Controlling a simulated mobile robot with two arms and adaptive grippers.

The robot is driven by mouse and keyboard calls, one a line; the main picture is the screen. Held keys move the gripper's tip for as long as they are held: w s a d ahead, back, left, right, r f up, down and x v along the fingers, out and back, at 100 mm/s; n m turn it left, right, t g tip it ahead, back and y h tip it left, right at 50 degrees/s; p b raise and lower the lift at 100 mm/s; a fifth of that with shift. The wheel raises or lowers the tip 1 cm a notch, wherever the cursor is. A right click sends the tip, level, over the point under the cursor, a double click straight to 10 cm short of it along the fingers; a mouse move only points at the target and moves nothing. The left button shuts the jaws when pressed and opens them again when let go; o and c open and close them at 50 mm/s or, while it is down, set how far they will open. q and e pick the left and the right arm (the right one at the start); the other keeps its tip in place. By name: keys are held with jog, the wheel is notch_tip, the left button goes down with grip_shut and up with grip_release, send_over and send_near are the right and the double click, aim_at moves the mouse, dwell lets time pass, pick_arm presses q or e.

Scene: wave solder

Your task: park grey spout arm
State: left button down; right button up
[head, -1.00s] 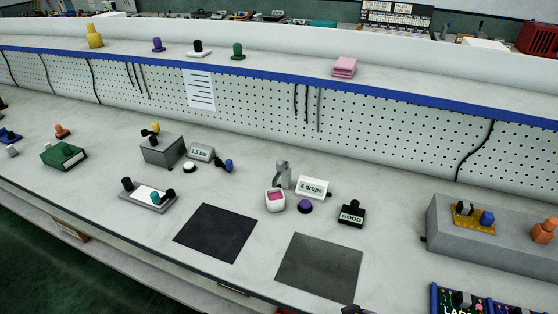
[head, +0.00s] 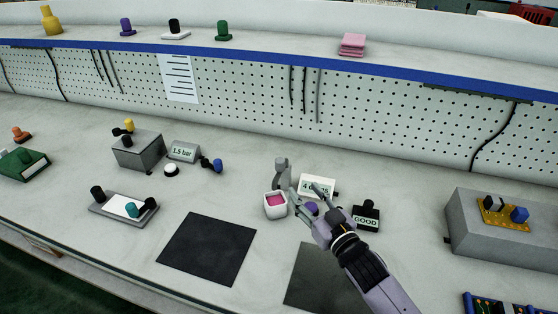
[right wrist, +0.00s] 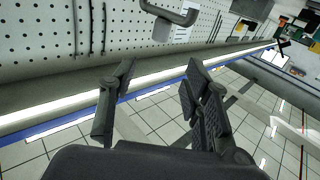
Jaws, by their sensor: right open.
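The grey spout arm (head: 282,170) stands on the bench in the middle of the head view, upright just behind a white cup with pink contents (head: 270,211). My right gripper (head: 308,199) is open and empty, to the right of and in front of the spout arm, with a visible gap between them. It covers part of the "4 drops" sign (head: 308,181) and the purple button (head: 312,208). In the right wrist view a grey bent part (right wrist: 172,14), seemingly the spout arm, shows at the top edge, beyond the open fingers (right wrist: 158,88). My left gripper is not in view.
A black "GOOD" stamp (head: 366,216) stands close to the right of my right gripper. Two dark mats (head: 207,249) lie in front. A grey box (head: 137,152) with knobs and a "1.5 bar" sign (head: 183,151) are to the left. A grey block (head: 480,240) is at right.

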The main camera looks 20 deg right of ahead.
send_near(282, 164)
jog(key=w, duration=0.5)
jog(key=w+a+p, duration=0.1)
jog(key=w, duration=0.4)
jog(key=shift+w+a, duration=0.15)
jog(key=shift+a, duration=0.2)
jog(key=shift+w+a+f, duration=0.1)
jog(key=shift+w, duration=0.4)
jog(key=c, duration=1)
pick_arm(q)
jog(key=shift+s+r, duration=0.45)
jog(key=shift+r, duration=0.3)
pick_arm(e)
grip_shut()
